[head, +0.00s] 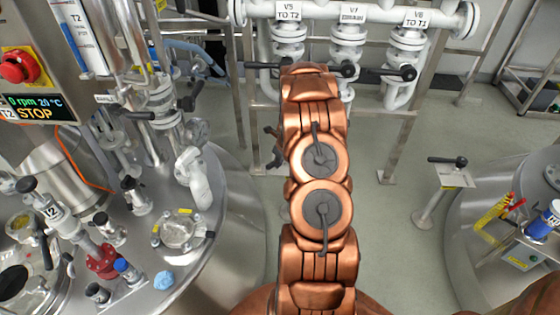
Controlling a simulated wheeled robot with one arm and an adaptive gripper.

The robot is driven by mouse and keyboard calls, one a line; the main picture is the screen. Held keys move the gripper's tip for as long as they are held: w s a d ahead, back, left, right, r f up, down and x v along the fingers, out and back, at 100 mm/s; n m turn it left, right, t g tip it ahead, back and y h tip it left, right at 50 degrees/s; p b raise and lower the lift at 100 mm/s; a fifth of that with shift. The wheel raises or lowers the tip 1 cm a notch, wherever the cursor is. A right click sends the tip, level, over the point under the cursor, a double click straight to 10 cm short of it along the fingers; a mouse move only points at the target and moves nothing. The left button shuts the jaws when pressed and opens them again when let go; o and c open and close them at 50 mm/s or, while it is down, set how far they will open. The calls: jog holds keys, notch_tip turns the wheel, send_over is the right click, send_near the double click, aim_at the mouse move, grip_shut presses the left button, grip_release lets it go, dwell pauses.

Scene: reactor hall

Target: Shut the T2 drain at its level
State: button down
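The upright level gauge marked T2 (77,32) is at the upper left, with a blue column against a scale. Three pale valves hang from a pipe at the top: V5 (289,34), V7 (347,36), whose label seems to read drain, and V6 (406,42). Black lever knobs show below them, one near V7 (348,71) and one near V6 (408,73). My copper arm rises through the middle and covers the area below V5. My gripper's fingers cannot be made out; small dark pieces at the arm's left edge (274,158) may belong to it.
The steel T2 vessel top (140,285) with fittings fills the lower left. A control box (25,70) reads 0 rpm, 20 °C, STOP. Another vessel (490,245) and a black-levered valve (447,163) stand at right. A steel frame (397,140) carries the valves; grey floor (375,225) is open.

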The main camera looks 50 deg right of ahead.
jog(key=shift+s, duration=0.15)
jog(key=s+r+p, duration=0.2)
jog(key=s+r, duration=0.4)
jog(key=r, duration=0.4)
jog(key=shift+s+a, duration=0.3)
jog(key=shift+a, duration=0.1)
jog(key=shift+r, duration=0.1)
dwell(6.3)
